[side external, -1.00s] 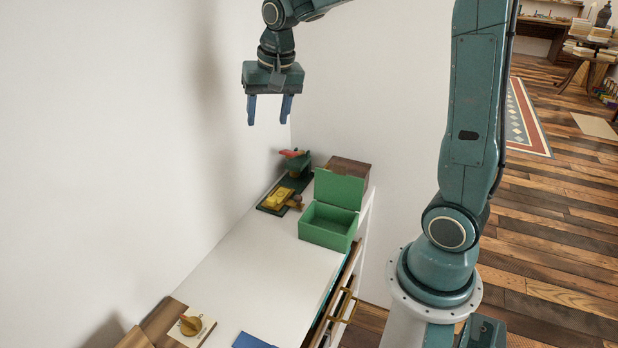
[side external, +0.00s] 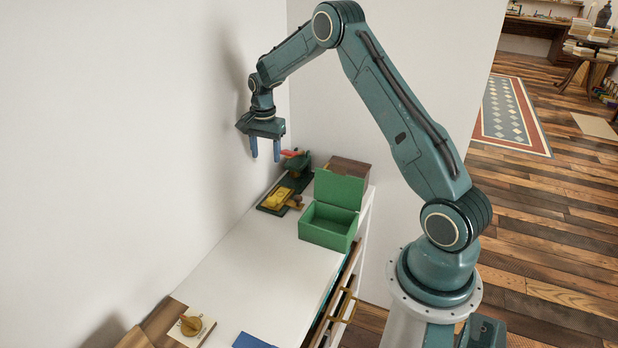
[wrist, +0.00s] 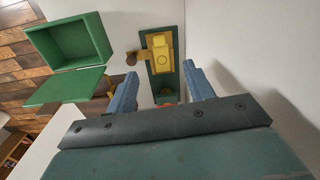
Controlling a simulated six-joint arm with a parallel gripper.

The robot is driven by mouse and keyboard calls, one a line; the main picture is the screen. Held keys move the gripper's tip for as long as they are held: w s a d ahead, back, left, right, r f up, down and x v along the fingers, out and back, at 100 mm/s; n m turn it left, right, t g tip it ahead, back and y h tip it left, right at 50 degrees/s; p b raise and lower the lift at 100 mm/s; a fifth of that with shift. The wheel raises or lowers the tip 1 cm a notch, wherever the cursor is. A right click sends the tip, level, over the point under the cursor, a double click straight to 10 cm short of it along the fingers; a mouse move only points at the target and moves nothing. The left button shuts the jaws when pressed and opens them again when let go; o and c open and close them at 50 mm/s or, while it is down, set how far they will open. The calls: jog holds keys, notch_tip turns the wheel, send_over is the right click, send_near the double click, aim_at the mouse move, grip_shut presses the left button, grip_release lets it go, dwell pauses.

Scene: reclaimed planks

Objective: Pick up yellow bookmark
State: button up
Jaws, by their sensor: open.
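My gripper (side external: 265,158) is open and empty, fingers pointing down, high above the far end of the white table. In the wrist view its two blue fingers (wrist: 161,70) stand apart. A yellow piece (side external: 277,198) lies on a dark green base (side external: 268,209) at the table's far left. In the wrist view the yellow piece (wrist: 160,52) shows a flat face with a round mark, beyond the fingertips and between their lines. I cannot tell whether this piece is the bookmark, and no other yellow strip shows clearly.
A green box (side external: 328,230) with its lid up stands right of the base. A red-topped green device (side external: 296,164) and a brown box (side external: 348,170) stand behind. A wooden dial (side external: 190,325) and a blue item (side external: 252,341) are at the near end. The table's middle is clear; a wall borders its left.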

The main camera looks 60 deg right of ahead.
notch_tip(320, 180, down, 4)
jog(key=d+m, duration=0.1)
jog(key=d, duration=0.1)
send_over(272, 198)
jog(key=shift+d+f, duration=0.2)
jog(key=shift+f, duration=4)
jog(key=shift+f, duration=2.55)
jog(key=c, duration=1)
jog(key=shift+a+r, duration=0.1)
jog(key=shift+c, duration=0.2)
